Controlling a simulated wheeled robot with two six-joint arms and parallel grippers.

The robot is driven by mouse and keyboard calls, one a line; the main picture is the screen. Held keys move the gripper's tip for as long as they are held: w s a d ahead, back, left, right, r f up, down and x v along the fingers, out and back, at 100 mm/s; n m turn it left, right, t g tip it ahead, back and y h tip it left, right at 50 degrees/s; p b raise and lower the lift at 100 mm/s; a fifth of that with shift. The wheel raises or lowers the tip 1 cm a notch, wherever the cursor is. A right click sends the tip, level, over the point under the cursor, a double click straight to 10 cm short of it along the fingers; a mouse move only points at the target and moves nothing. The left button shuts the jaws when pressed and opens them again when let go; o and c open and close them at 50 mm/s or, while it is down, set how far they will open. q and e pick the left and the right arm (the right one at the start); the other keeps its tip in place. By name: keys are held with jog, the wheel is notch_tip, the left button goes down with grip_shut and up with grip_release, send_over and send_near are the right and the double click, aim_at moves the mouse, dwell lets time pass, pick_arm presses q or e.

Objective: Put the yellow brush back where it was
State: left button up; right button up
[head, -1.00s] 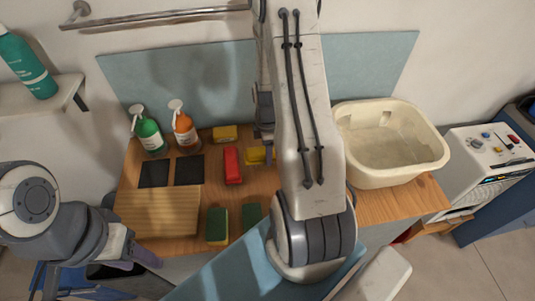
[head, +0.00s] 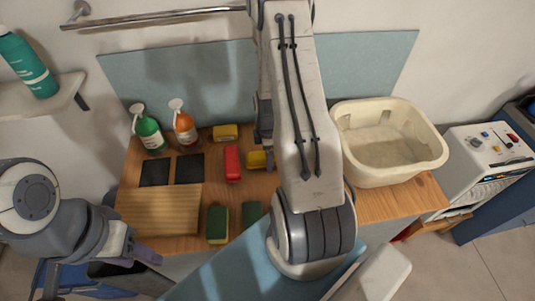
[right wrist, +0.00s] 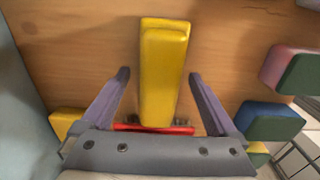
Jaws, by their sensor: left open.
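The yellow brush (head: 257,160) lies on the wooden worktop, just right of a red brush (head: 232,163). In the right wrist view the yellow brush (right wrist: 163,65) lies lengthwise between the fingers of my right gripper (right wrist: 158,75). Those fingers are open, with a gap on each side of it. The red brush (right wrist: 155,130) shows just beyond its lower end. In the head view my right arm partly hides the right gripper (head: 267,150). My left gripper (head: 147,257) is open and empty at the worktop's front left.
Another yellow block (head: 225,132) lies behind the red brush. Green sponges (head: 217,224) lie in front. Green (head: 149,134) and orange (head: 185,128) pump bottles stand at the back left. A cream basin (head: 388,178) stands right. A rail (head: 160,16) crosses the wall.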

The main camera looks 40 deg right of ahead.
jog(key=shift+r, duration=0.45)
notch_tip(320, 180, up, 11)
jog(key=b, duration=0.2)
jog(key=w+a+r, duration=0.1)
jog(key=a+r, duration=0.2)
jog(key=a, duration=0.5)
jog(key=s+a+r+m, duration=0.1)
jog(key=s+a+r, duration=0.2)
jog(key=a, duration=0.6)
jog(key=s+a+r+m, duration=0.1)
jog(key=s+a+r, duration=0.25)
jog(key=a, duration=0.45)
jog(key=s+a+m, duration=0.1)
jog(key=s+a, duration=0.2)
jog(key=s, duration=0.2)
jog(key=s+a+m+y, duration=0.1)
jog(key=s+a, duration=0.2)
jog(key=s, duration=0.2)
jog(key=shift+s+r, duration=0.35)
jog(key=shift+r, duration=0.1)
jog(key=shift+a+f+b, duration=0.1)
jog(key=shift+b, duration=0.2)
